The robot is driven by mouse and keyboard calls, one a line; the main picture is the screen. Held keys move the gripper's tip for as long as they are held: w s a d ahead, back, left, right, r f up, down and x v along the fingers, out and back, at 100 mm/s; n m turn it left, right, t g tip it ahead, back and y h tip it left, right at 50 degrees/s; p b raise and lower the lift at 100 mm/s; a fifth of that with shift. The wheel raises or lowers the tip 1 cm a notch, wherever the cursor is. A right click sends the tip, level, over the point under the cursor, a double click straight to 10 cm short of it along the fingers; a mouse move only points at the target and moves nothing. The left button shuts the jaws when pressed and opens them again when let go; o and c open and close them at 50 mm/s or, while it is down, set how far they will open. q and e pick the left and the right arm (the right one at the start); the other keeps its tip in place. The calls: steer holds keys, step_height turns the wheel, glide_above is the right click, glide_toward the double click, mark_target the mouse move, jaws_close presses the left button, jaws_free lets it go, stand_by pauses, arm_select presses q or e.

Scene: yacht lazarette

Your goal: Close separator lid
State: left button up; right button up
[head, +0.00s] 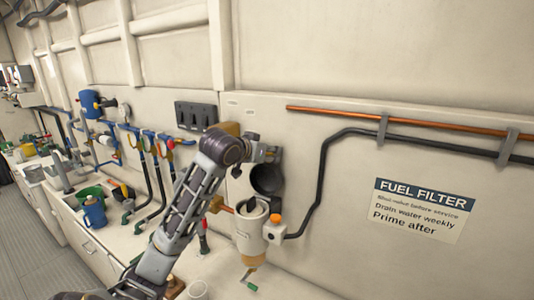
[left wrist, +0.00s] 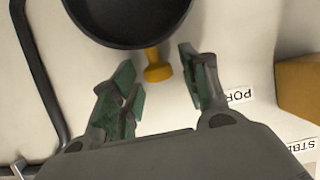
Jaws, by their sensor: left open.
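The separator (head: 250,232) is a cream cylinder with an open top, mounted on the wall. Its round black lid (head: 267,179) stands open, tilted up above the body. In the left wrist view the lid (left wrist: 125,22) fills the top edge, with a yellow tab (left wrist: 156,68) sticking out from its rim. My left gripper (head: 274,152) is just above the lid in the head view. Its two green-padded fingers (left wrist: 158,82) are apart and empty, one on either side of the tab's end. I cannot tell whether they touch it. My right gripper is in neither view.
A black hose (head: 322,165) runs along the wall right of the separator, below a copper pipe (head: 340,112). A fuel filter sign (head: 420,208) is on the right. A yellow block (left wrist: 300,88) is beside the gripper. A blue jug (head: 94,212) stands on the left bench.

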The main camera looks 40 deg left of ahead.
arm_select(q)
jaws_close()
stand_by(0.4)
